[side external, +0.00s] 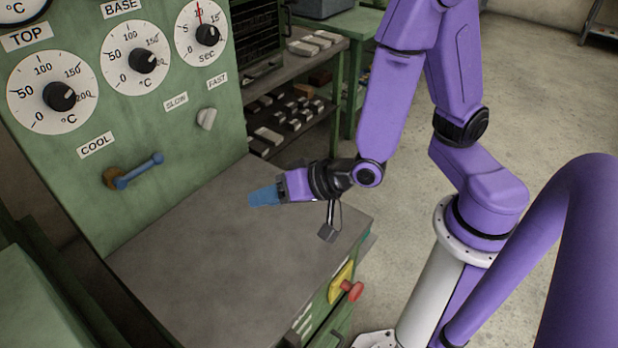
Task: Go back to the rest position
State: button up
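My gripper (264,196), with blue fingers, is over the grey worktop (200,265) of the green machine. It points left toward the machine's panel and is apart from the panel and its controls. I see nothing held between the fingers, but they are small and seen from the side, so their opening cannot be made out. My purple arm reaches in from the right.
The green panel (85,200) carries dials, a blue lever (138,171) and a grey switch (207,118). A red button (352,290) on yellow sits on the worktop's front side. Shelves (300,100) with metal blocks stand behind. The worktop is bare.

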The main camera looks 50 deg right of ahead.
jog(key=s+r+n+g+y, duration=0.1)
jog(key=s+r+n+g, duration=0.2)
jog(key=s+n+g, duration=0.75)
jog(key=s+d+r+n+h, duration=0.2)
jog(key=s+d+n, duration=0.1)
jog(key=d, duration=0.3)
jog(key=s+d+r+n+h, duration=0.2)
jog(key=s+d+n, duration=0.1)
jog(key=d, duration=0.4)
jog(key=shift+s+r+h, duration=0.15)
jog(key=shift+s+h, duration=0.1)
jog(key=shift+h, duration=0.15)
